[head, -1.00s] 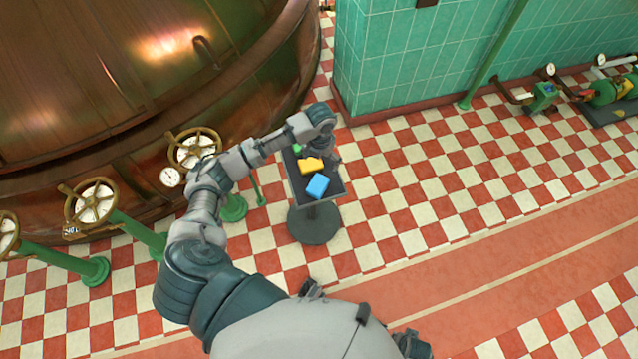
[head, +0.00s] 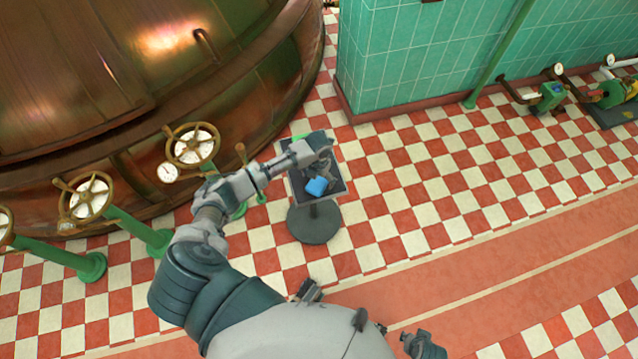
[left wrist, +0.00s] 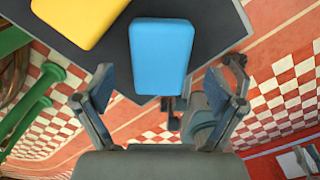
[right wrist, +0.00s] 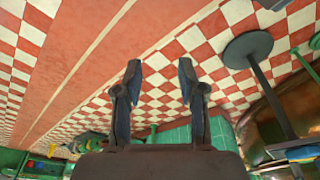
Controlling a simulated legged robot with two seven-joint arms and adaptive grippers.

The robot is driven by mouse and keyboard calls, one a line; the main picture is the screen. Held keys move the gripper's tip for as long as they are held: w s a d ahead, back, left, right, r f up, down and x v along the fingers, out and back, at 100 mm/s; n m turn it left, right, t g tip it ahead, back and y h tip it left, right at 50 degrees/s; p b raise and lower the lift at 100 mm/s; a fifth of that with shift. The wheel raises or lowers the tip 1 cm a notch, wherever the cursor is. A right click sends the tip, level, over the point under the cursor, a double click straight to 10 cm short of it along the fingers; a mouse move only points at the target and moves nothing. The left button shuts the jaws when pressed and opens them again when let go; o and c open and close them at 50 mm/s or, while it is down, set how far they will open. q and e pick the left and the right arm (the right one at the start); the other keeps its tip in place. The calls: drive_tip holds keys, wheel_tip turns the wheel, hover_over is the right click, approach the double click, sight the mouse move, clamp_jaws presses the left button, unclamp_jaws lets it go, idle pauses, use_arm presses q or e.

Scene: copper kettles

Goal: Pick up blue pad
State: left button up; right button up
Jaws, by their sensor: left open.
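The blue pad (head: 317,186) lies on the dark top of a small pedestal stand (head: 340,194). In the left wrist view the blue pad (left wrist: 161,55) is ahead of my left gripper (left wrist: 158,86), centred between its spread fingers. The left gripper is open and empty; in the head view it hangs above the stand, close to the pad, and its fingers are hard to make out. I cannot tell whether they touch the pad. My right gripper (right wrist: 160,68) is open and empty, over the floor, away from the stand.
A yellow pad (left wrist: 82,15) lies left of the blue one in the left wrist view; my arm hides it in the head view. Valve wheels (head: 193,145) and a copper kettle (head: 130,90) stand left. A green tiled wall (head: 420,60) is behind.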

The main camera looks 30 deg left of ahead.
use_arm(q)
wheel_tip(320, 180, down, 2)
drive_tip(key=shift+f, duration=0.1)
drive_tip(key=c, duration=1.2)
drive_tip(key=shift+c, duration=0.2)
use_arm(e)
drive_tip(key=shift+r, duration=0.7)
use_arm(q)
drive_tip(key=shift+r, duration=0.2)
drive_tip(key=shift+r, duration=0.25)
wheel_tip(320, 180, up, 3)
drive_tip(key=shift+w+r+p, duration=0.1)
drive_tip(key=shift+r+p, duration=0.05)
drive_tip(key=shift+p, duration=0.35)
drive_tip(key=s+d+p, duration=0.1)
drive_tip(key=s+d, duration=0.3)
drive_tip(key=s, duration=0.3)
drive_tip(key=s+d+r+p, duration=0.1)
drive_tip(key=s+d, duration=0.3)
drive_tip(key=s, duration=0.3)
drive_tip(key=shift+p, duration=0.35)
use_arm(e)
wheel_tip(320, 180, down, 11)
drive_tip(key=s, duration=0.1)
drive_tip(key=shift+s+r, duration=0.15)
